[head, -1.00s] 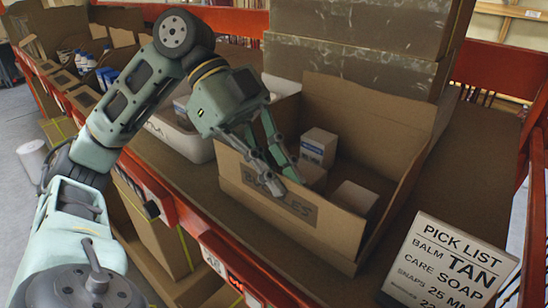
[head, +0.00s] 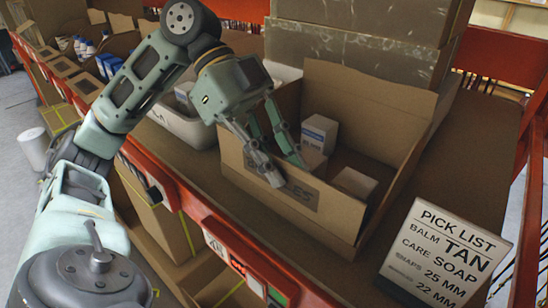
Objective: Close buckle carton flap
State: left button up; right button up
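The buckle carton (head: 345,218) stands on the brown shelf, its front marked with lettering that ends in "LES", partly hidden by my gripper. Its top is open, and its tall back flap (head: 365,105) stands up. Small white-and-brown boxes (head: 319,133) are inside it. My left gripper (head: 288,172) reaches over the carton's front wall from the left, pointing down. Its fingers are apart, one at the front wall and one over the inside. I see nothing held between them. Contact with the wall cannot be told. My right gripper is not in view.
A pick list sign (head: 444,255) stands on the shelf at the lower right. A white bin (head: 186,124) is left of the carton, behind my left arm. Large stacked cartons (head: 360,45) stand behind. The orange shelf edge (head: 190,205) runs along the front.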

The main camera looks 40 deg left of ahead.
pick_arm(q)
jog(key=v, duration=1.1)
jog(key=shift+w+r, duration=0.1)
jog(key=shift+a+r, duration=0.2)
jog(key=shift+a, duration=0.15)
